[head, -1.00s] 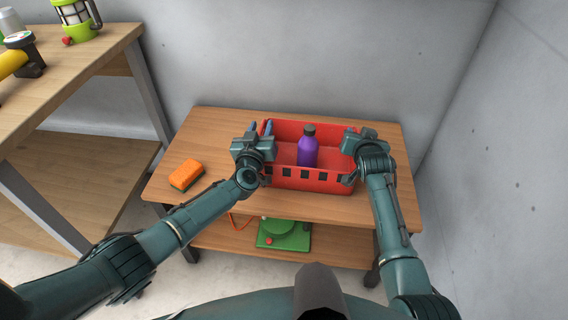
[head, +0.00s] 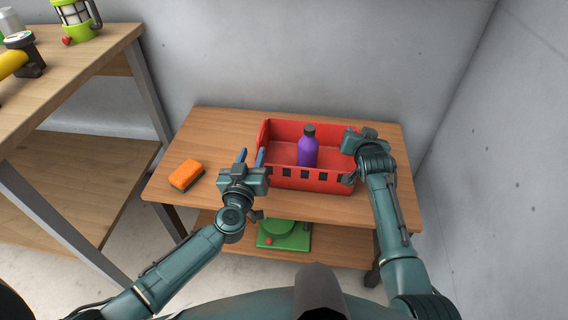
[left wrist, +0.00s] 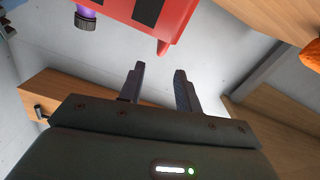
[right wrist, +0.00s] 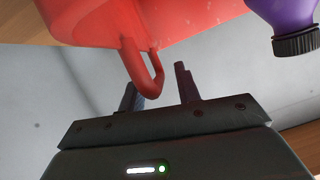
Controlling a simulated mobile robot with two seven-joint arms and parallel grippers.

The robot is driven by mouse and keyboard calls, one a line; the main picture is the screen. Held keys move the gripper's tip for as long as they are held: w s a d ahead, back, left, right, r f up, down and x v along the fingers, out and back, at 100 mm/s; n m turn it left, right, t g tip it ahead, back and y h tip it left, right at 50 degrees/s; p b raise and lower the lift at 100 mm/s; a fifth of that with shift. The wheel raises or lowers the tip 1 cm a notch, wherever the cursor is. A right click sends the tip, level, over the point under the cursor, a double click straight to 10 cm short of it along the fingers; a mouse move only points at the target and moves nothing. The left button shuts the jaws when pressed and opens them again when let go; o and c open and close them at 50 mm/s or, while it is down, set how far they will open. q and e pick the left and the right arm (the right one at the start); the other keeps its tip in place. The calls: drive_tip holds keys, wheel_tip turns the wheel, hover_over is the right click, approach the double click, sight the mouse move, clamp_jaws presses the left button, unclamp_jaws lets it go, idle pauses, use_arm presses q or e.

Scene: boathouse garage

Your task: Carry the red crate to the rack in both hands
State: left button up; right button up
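The red crate (head: 310,180) stands on a low wooden table and holds a purple bottle (head: 308,152) upright. My left gripper (head: 251,157) is open and empty, just off the crate's left front corner. In the left wrist view the crate (left wrist: 195,12) is beyond its parted fingers (left wrist: 160,85), not between them. My right gripper (head: 358,142) is at the crate's right end. In the right wrist view its fingers (right wrist: 158,82) are apart, with the crate's red handle loop (right wrist: 158,72) near and partly between the tips. I cannot tell whether they touch it.
An orange and green sponge (head: 187,174) lies on the table (head: 215,130), left of the crate. A green device (head: 284,236) is on the lower shelf. A taller wooden unit (head: 95,60) at the left carries a lantern (head: 78,18) and tools. Grey walls stand behind and right.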

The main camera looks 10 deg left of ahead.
wheel_tip(320, 180, up, 10)
idle(0.6)
idle(0.4)
